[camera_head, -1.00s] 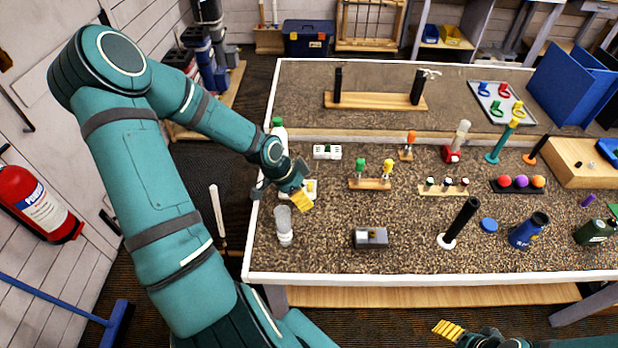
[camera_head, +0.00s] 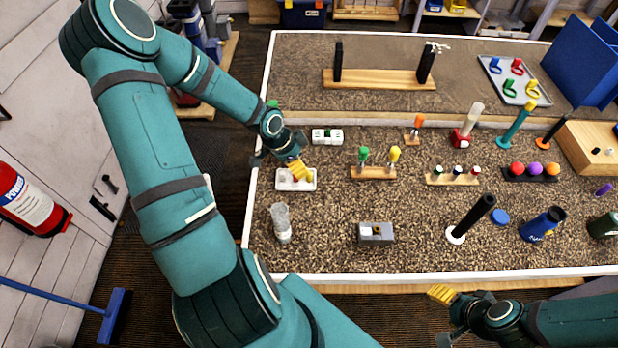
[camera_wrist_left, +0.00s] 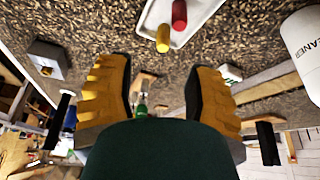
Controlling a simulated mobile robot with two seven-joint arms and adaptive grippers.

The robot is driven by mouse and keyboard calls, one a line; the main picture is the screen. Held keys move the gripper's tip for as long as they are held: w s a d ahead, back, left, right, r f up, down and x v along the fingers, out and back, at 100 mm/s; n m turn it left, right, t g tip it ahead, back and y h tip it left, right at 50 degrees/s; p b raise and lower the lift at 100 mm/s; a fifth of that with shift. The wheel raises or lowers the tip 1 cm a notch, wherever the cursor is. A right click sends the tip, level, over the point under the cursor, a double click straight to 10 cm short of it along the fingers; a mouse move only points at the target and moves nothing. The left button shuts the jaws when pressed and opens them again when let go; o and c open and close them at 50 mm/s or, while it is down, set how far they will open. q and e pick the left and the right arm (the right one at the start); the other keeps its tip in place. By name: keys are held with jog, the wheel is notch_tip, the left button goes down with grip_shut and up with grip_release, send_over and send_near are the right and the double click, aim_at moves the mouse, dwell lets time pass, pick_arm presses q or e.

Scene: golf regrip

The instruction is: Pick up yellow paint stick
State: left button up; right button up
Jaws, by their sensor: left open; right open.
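My right gripper (camera_head: 443,297) is open and empty near the bench's front edge.
A clear cup (camera_head: 281,224) and a grey box (camera_head: 376,234) stand in front of the tray. A green-and-white device (camera_head: 327,136) lies behind it. A wooden rack (camera_head: 373,173) with green and yellow tools is to the right. Speckled surface is free between them.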

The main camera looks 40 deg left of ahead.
aim_at(309, 177)
pick_arm(q)
jog(key=b+x, duration=0.1)
jog(key=x, duration=0.3)
jog(key=b+x, duration=0.1)
jog(key=x, duration=0.3)
jog(key=shift+w+a, duration=0.1)
jog(key=shift+w, duration=0.15)
jog(key=shift+o, duration=0.2)
jog(key=c, duration=0.9)
